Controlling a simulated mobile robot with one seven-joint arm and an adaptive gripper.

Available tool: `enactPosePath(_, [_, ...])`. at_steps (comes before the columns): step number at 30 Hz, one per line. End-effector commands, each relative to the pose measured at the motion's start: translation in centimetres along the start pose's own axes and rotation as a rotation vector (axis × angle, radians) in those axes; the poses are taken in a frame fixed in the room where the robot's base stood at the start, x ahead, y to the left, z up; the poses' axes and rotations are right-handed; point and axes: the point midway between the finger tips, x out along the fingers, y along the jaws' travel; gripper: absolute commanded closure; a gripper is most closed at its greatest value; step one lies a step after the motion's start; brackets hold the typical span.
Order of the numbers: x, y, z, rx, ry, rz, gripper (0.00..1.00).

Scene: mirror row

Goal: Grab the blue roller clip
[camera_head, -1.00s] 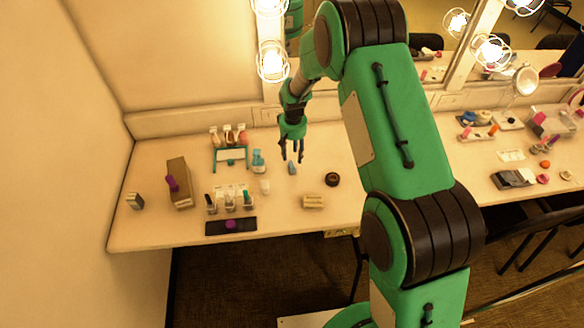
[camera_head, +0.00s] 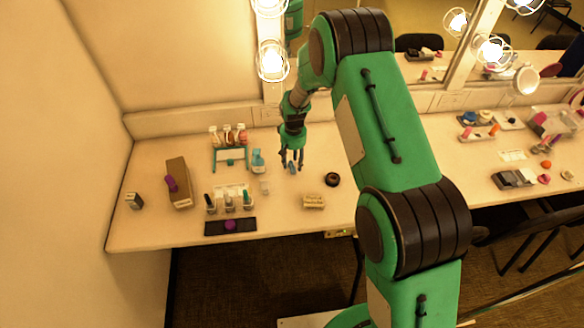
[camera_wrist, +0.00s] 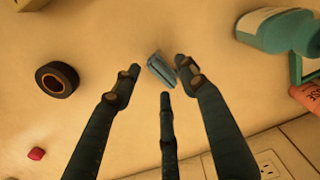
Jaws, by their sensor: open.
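The blue roller clip (camera_wrist: 162,71) lies on the pale table between the fingertips of my gripper (camera_wrist: 158,72) in the wrist view. The fingers are spread around it with gaps at the sides, and nothing is held. In the head view, my gripper (camera_head: 292,163) points down at the tabletop, and the small blue clip (camera_head: 292,169) shows at its fingertips, partly hidden by them. I cannot tell the exact height of the fingertips above the table.
A black tape roll (camera_wrist: 57,79) lies to one side of the clip, and a blue bottle (camera_wrist: 275,30) to the other. In the head view, a beige block (camera_head: 314,202) lies in front. A wall outlet (camera_wrist: 268,165) shows beyond the table edge.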

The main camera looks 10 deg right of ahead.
Motion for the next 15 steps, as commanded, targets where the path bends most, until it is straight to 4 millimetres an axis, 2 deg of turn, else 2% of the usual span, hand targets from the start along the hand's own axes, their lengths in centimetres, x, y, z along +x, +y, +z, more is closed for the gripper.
enactPosePath(1, [0.8,0.0,0.1,0.000,-0.002,0.000,0.57])
enactPosePath(6, [2.0,0.0,0.0,0.000,0.000,0.000,0.57])
enactPosePath(15, [2.1,0.0,0.0,0.000,0.001,0.000,0.57])
